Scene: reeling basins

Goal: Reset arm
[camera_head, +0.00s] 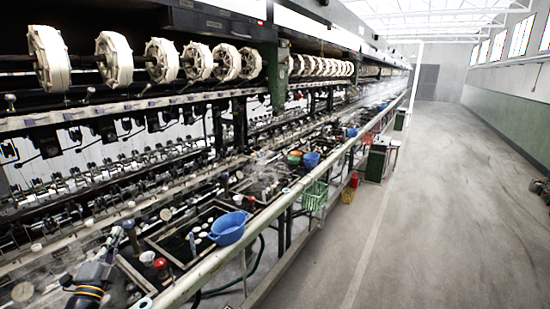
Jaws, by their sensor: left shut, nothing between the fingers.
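My left gripper (96,272) is at the lower left of the head view, dark and grey, with an orange band on the part below it. It is shut and empty, over the near end of the reeling bench (172,292). Its fingertips are small and hard to make out against the clutter. My right gripper cannot be made out in the view.
A blue basin (228,228) sits by the bench's front rail, with a small red bowl (160,263) nearer. White reels (48,58) line the machine above. A green basket (314,195) hangs outside the rail. The aisle floor (430,220) is clear.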

